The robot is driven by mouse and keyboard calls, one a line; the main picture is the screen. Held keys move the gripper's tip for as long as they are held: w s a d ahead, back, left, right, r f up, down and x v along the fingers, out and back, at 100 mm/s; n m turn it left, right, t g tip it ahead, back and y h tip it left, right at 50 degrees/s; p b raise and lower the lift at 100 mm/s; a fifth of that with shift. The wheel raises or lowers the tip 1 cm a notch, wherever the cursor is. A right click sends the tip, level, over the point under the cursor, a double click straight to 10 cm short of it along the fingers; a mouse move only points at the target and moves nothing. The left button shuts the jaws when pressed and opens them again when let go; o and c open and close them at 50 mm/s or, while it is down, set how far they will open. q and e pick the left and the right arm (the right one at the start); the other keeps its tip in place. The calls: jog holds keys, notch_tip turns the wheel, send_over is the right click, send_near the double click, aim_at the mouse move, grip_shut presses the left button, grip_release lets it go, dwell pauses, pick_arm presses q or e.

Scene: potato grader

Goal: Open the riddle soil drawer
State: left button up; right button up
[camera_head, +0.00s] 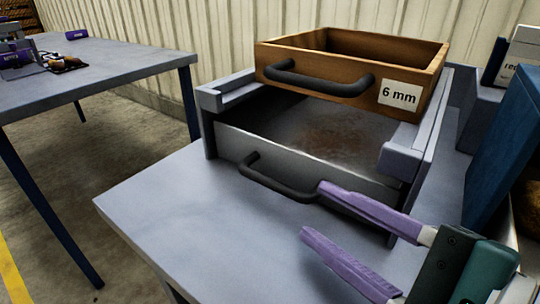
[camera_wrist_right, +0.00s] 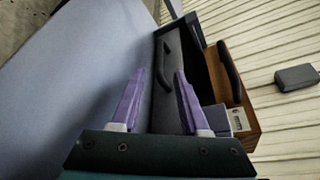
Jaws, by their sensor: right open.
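The soil drawer has a grey metal front (camera_head: 232,144) with a dark bar handle (camera_head: 265,180), low in the riddle stand, under the wooden 6 mm sieve (camera_head: 350,85). Brown soil stains show on the metal behind the front. My right gripper (camera_head: 313,210) is open with purple fingers, by the right part of the handle. One finger hides part of the handle in the head view. In the right wrist view, the handle (camera_wrist_right: 165,62) shows ahead, between the directions of the two fingertips (camera_wrist_right: 159,75). I cannot tell whether they touch. My left gripper is not in view.
The stand's grey rails (camera_head: 405,150) flank the drawer. The grey table (camera_head: 175,215) is clear in front of the drawer. A blue container (camera_head: 500,150) stands close at the right. Another table (camera_head: 100,75) with small items stands at the back left.

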aim_at(281, 189)
jog(key=b+x, duration=0.1)
jog(key=x, duration=0.8)
jog(key=shift+w+a+f, duration=0.1)
jog(key=shift+w+a, duration=0.1)
jog(key=shift+a, duration=0.1)
grip_shut()
dwell(1.0)
